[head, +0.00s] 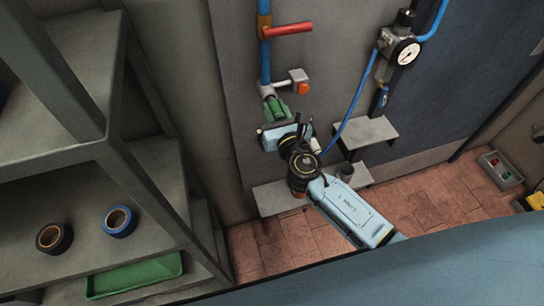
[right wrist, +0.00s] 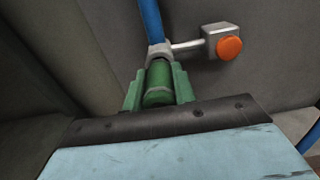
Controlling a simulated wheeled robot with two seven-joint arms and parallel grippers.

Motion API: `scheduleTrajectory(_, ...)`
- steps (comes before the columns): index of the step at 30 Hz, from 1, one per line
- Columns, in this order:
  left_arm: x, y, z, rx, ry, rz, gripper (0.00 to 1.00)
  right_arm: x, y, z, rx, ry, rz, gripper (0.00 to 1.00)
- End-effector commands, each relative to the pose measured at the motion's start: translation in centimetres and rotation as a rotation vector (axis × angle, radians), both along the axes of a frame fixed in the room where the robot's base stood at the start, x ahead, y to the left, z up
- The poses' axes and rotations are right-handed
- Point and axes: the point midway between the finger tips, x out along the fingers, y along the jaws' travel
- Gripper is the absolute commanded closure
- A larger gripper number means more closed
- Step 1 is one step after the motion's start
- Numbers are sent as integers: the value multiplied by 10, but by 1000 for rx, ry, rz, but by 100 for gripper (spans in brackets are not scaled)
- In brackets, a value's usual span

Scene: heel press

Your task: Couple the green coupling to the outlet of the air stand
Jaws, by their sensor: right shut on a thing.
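My right gripper (head: 275,109) reaches up to the wall in the head view and is shut on the green coupling. In the right wrist view the coupling (right wrist: 159,82) is a dark green cylinder between two lighter green fingers. The outlet (right wrist: 160,52) of the air stand is a grey fitting at the lower end of a blue pipe (right wrist: 151,20). The coupling's far end is in line with the outlet and meets it or lies very close; I cannot tell whether it is seated. An orange button (head: 302,88) sits beside the outlet. My left gripper is not in view.
A red lever (head: 288,30) crosses the blue pipe above. A pressure gauge (head: 405,52) and a thin blue hose (head: 355,115) are to the right, above a small grey shelf (head: 368,132). Grey shelving (head: 150,190) with tape rolls and a green tray (head: 135,276) stands left.

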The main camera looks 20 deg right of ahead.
Motion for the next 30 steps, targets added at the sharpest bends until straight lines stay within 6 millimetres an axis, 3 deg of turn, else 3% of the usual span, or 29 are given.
scheduleTrajectory(13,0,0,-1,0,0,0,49,10,0,1,0,-2,0,100)
scheduleTrajectory(14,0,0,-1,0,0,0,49,9,0,1,0,-2,0,70)
scheduleTrajectory(19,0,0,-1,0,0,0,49,9,0,1,0,-1,0,48)
scheduleTrajectory(30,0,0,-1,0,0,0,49,2,0,-1,-1,2,0,48)
